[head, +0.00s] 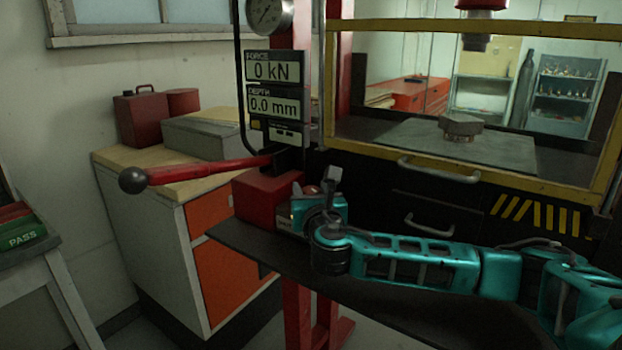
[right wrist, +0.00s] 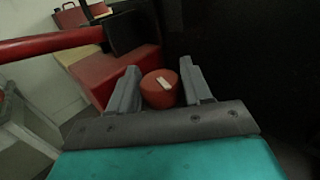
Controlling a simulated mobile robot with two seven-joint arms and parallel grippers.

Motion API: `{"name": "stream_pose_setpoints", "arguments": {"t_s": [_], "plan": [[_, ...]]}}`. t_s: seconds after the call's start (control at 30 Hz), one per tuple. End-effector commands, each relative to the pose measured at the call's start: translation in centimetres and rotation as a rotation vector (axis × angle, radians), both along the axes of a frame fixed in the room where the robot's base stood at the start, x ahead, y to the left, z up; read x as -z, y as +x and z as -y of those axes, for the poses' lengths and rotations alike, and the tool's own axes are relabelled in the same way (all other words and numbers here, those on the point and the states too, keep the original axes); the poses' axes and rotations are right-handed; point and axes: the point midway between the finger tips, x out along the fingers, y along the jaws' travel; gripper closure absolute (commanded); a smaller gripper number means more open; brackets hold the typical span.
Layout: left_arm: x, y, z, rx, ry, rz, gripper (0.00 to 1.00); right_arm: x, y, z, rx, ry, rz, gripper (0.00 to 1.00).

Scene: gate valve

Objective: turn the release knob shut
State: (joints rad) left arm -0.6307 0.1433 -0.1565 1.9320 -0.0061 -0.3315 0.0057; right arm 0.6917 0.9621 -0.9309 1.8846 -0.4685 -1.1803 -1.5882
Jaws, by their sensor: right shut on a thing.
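The release knob (right wrist: 159,90) is a round red knob with a white mark on its face. In the right wrist view it sits between the two grey fingers of my right gripper (right wrist: 161,91), which are shut on it. In the head view my right gripper (head: 299,206) is at the red pump block (head: 265,196), and my own wrist hides most of the knob. The red block also shows behind the fingers in the right wrist view (right wrist: 112,71). My left gripper is not in view.
A red pump lever (head: 210,170) with a black ball end sticks out left above the block. Digital readouts (head: 274,67) show 0 kN and 0.0 mm. A yellow-framed guard (head: 470,173) stands at the right. A dark shelf (head: 275,258) lies below my right arm.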

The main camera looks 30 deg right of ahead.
Motion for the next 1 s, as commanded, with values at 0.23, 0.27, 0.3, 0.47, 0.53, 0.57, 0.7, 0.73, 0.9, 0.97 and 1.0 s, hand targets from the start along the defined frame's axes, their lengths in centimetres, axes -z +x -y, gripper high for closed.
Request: {"name": "stream_pose_setpoints", "arguments": {"t_s": [0.23, 0.27, 0.3, 0.47, 0.53, 0.57, 0.7, 0.73, 0.9, 0.97, 1.0], "plan": [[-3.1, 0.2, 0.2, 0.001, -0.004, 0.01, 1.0, -0.2, 0.1, -0.3, 0.234, 0.005, -0.004, 0.82], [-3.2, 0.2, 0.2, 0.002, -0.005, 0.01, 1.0, -0.1, 0.1, -0.3, 0.263, 0.005, -0.004, 0.82], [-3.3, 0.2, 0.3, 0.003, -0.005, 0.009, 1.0, -0.1, 0.1, -0.2, 0.301, 0.005, -0.004, 0.82], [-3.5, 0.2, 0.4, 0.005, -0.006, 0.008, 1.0, 0.1, 0.1, -0.2, 0.455, 0.004, -0.005, 0.82], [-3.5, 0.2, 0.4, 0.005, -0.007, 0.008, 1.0, 0.1, 0.1, -0.2, 0.519, 0.004, -0.004, 0.82], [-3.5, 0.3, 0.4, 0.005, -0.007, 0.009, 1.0, 0.1, 0.1, -0.2, 0.548, 0.002, -0.003, 0.82], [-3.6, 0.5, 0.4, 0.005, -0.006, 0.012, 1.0, 0.1, 0.1, -0.2, 0.671, 0.001, -0.004, 0.82], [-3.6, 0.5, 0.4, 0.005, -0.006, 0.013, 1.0, 0.1, 0.1, -0.2, 0.695, 0.001, -0.004, 0.82], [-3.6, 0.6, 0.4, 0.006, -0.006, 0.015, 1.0, 0.1, 0.0, -0.1, 0.816, 0.0, -0.003, 0.82], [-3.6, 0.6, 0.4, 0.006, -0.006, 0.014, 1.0, 0.1, 0.0, -0.1, 0.851, 0.0, -0.003, 0.82], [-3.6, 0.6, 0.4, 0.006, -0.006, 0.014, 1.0, 0.1, 0.0, -0.1, 0.871, -0.001, -0.004, 0.82]]}}
